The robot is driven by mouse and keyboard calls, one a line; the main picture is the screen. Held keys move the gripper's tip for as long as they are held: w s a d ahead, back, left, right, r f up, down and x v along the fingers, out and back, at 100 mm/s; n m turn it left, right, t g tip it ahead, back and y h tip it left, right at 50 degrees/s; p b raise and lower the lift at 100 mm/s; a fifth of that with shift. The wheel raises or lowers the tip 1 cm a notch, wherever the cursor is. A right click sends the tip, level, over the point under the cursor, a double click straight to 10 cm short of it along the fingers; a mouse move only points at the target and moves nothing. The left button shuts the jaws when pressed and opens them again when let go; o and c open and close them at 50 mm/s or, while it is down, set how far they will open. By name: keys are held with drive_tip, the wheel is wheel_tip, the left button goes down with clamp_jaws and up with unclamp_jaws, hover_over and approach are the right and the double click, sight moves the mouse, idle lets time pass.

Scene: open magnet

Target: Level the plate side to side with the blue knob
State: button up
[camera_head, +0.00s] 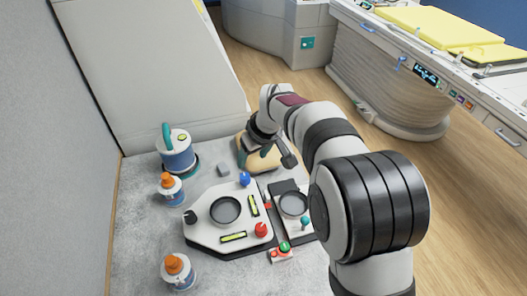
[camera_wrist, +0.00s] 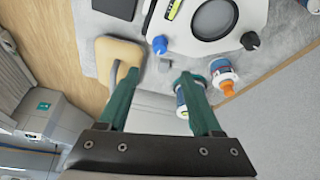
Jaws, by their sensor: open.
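The white plate (camera_head: 207,228) lies on the grey mat, with a round dark recess in it. The blue knob (camera_head: 244,178) stands at its far edge, a red knob (camera_head: 261,229) at its near right and a black knob (camera_head: 190,216) at its left. Two yellow-green level vials (camera_head: 254,205) sit on it; their bubbles are too small to read. My gripper (camera_head: 254,155) is open and empty, beyond the blue knob and above a tan pad. In the wrist view the blue knob (camera_wrist: 159,44) appears past the gap between my fingertips (camera_wrist: 160,74), apart from them.
The tan pad (camera_wrist: 117,54) lies beside the left finger in the wrist view. A small grey block (camera_head: 223,170) is near the blue knob. A blue-white canister (camera_head: 178,155) and two orange-capped bottles (camera_head: 171,190) stand left.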

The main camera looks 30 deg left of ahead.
sight(245, 177)
drive_tip(key=x, duration=1.3)
drive_tip(key=shift+d, duration=0.1)
clamp_jaws()
